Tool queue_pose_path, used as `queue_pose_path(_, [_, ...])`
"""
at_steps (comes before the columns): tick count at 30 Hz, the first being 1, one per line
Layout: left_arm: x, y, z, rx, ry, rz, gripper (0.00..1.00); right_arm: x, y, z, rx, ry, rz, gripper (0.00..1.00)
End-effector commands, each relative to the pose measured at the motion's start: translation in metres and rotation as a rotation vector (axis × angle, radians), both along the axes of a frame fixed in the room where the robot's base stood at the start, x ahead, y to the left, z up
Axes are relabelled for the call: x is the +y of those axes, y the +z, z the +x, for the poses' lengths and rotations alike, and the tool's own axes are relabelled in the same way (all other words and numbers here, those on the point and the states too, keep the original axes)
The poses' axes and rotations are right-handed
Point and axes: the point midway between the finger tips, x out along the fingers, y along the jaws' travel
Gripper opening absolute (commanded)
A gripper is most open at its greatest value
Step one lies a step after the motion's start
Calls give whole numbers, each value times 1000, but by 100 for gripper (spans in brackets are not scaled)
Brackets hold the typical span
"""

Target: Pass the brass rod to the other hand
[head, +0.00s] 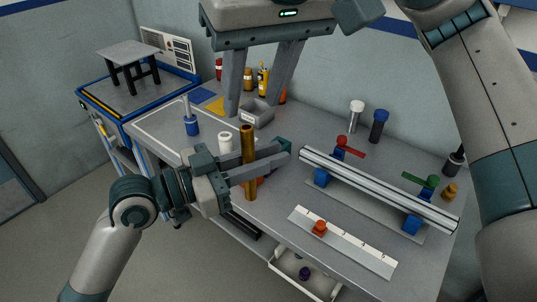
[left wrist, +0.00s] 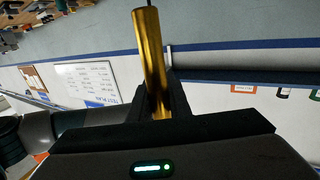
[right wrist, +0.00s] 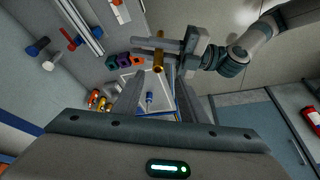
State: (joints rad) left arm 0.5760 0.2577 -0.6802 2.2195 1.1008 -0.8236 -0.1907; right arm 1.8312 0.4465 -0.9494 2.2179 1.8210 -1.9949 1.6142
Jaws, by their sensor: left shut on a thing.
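The brass rod (head: 248,165) stands upright in my left gripper (head: 266,166), above the near edge of the workbench. The left fingers are shut around its middle, with rod showing above and below. In the left wrist view the rod (left wrist: 151,60) sits between the left fingers. My right gripper (head: 258,108) hangs above and slightly behind the rod, fingers pointing down, open and empty. In the right wrist view the rod (right wrist: 158,55) shows beyond the gap between the open right fingers (right wrist: 155,100), apart from them.
The workbench (head: 330,265) holds a silver rail (head: 375,187) on blue supports, a white ruler strip (head: 360,250), a grey bin (head: 257,113) and several bottles at the back. A drawer (head: 290,272) is open in front. A blue cart (head: 120,105) with a small stool (head: 128,55) stands left.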

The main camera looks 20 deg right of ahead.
Motion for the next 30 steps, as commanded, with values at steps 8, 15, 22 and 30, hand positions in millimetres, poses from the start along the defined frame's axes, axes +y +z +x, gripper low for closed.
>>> queue_pose_path(8, [0, 0, 0, 0, 0, -1, 0, 32, -17, 38, 37, 46, 146, 39])
queue_pose_path(15, [0, 0, 0, 0, 0, -1, 0, 70, -49, 111, 36, 80, 363, 39])
queue_pose_path(22, [0, 0, 0, 0, 0, -1, 0, 90, -107, 181, 11, 91, 522, 39])
queue_pose_path(30, [0, 0, 0, 0, 0, -1, 0, 111, -209, 220, 27, 132, 660, 39])
